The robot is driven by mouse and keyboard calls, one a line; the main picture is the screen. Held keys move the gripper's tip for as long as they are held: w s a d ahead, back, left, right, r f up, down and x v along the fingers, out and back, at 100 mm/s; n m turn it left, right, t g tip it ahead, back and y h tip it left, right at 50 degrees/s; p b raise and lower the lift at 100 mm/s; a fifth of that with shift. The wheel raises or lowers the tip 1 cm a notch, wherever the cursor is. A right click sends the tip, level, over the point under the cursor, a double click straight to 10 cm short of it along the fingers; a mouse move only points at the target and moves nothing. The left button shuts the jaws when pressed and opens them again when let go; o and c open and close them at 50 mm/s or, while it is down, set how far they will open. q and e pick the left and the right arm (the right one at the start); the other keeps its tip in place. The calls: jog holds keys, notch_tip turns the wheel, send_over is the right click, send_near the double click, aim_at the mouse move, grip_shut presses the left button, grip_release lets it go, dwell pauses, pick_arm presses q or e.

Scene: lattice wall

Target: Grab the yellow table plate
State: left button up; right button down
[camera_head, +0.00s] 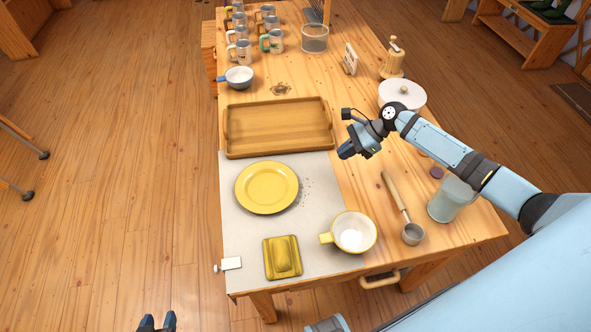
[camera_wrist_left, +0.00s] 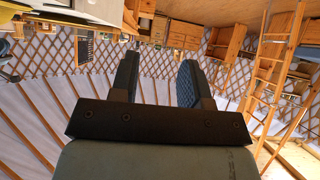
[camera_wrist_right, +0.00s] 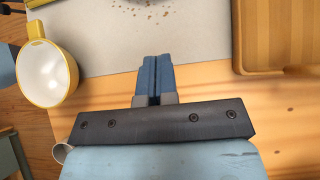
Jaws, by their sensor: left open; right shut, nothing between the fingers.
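The yellow table plate (camera_head: 267,187) lies flat on a light grey mat (camera_head: 234,252) at the near left of the wooden table. My right gripper (camera_head: 345,152) is above the table, to the right of the plate and apart from it. It is shut and empty; its fingers also show pressed together in the right wrist view (camera_wrist_right: 155,76). My left gripper (camera_head: 157,322) is at the bottom edge of the head view, off the table. In the left wrist view its fingers (camera_wrist_left: 158,80) are apart, with nothing between them.
A wooden tray (camera_head: 277,149) lies just behind the plate. A yellow mug (camera_head: 355,232), also in the right wrist view (camera_wrist_right: 46,74), and a yellow butter dish (camera_head: 283,257) stand in front. A ladle (camera_head: 412,233) and glass jar (camera_head: 450,200) are at the right. Several mugs stand at the back.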

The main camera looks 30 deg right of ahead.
aim_at(304, 181)
jog(key=shift+w+a+f+b, duration=0.15)
jog(key=shift+w+f+b, duration=0.1)
jog(key=shift+f, duration=0.3)
jog(key=shift+w+a+f+b, duration=0.1)
jog(key=shift+w+f+b, duration=0.1)
jog(key=shift+f, duration=0.35)
jog(key=x, duration=0.9)
jog(key=shift+s+a+f, duration=0.1)
jog(key=shift+a+f, duration=0.1)
jog(key=shift+a, duration=0.05)
pick_arm(q)
jog(key=shift+s+d+f, duration=0.1)
jog(key=shift+s+f, duration=0.05)
jog(key=shift+f, duration=0.45)
jog(key=shift+s+d+f, duration=0.1)
jog(key=shift+f, duration=0.45)
pick_arm(e)
jog(key=shift+w+a+r, duration=0.1)
jog(key=shift+w+a, duration=0.15)
jog(key=shift+a, duration=0.65)
jog(key=shift+w+a+r, duration=0.1)
jog(key=shift+w+a, duration=0.15)
jog(key=shift+a, duration=0.65)
